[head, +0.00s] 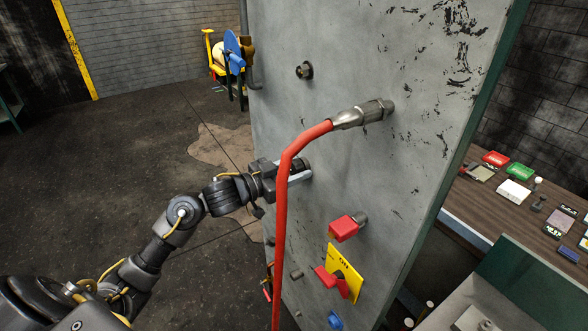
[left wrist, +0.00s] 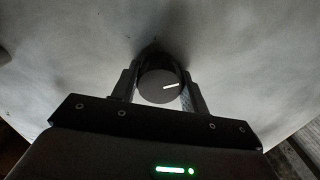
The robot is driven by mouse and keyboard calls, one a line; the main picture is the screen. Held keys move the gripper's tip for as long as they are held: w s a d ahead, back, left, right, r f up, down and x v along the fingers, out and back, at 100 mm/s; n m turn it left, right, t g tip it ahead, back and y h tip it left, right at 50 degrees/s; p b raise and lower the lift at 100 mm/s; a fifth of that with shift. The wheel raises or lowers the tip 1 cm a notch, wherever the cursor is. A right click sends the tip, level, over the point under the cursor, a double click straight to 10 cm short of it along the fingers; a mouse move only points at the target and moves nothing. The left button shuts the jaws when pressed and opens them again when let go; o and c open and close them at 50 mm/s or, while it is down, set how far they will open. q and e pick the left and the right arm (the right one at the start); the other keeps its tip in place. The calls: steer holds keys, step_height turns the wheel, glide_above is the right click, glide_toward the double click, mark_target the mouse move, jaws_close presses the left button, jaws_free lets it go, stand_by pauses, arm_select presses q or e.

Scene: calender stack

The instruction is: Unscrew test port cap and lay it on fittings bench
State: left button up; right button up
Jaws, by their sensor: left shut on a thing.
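The test port cap (left wrist: 161,86) is a dark round piece with a white line on its face, seen in the left wrist view against the grey panel (head: 330,75). My left gripper (left wrist: 158,88) is shut on it, with one finger on each side. In the head view my left gripper (head: 300,172) reaches the panel face, behind a red hose, and its fingers partly hide the cap. Whether the cap is still threaded on its port cannot be told. A brown wooden bench (head: 470,215), possibly the fittings bench, is at the right behind the panel. My right gripper is not in view.
A red hose (head: 283,215) with a metal fitting (head: 362,114) hangs in front of my left gripper. A red valve handle (head: 343,229) and a yellow plate (head: 345,270) stand out below. Several small items cover the bench, including a white box (head: 514,192).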

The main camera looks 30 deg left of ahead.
arm_select(q)
steer(key=shift+n, duration=0.3)
steer(key=shift+n, duration=1)
steer(key=o, duration=1.1)
steer(key=shift+w+d, duration=0.1)
steer(key=shift+f, duration=0.1)
steer(key=shift+s+a, duration=0.25)
steer(key=shift+s, duration=0.05)
steer(key=shift+b+v, duration=2.1)
steer(key=shift+v, duration=2.95)
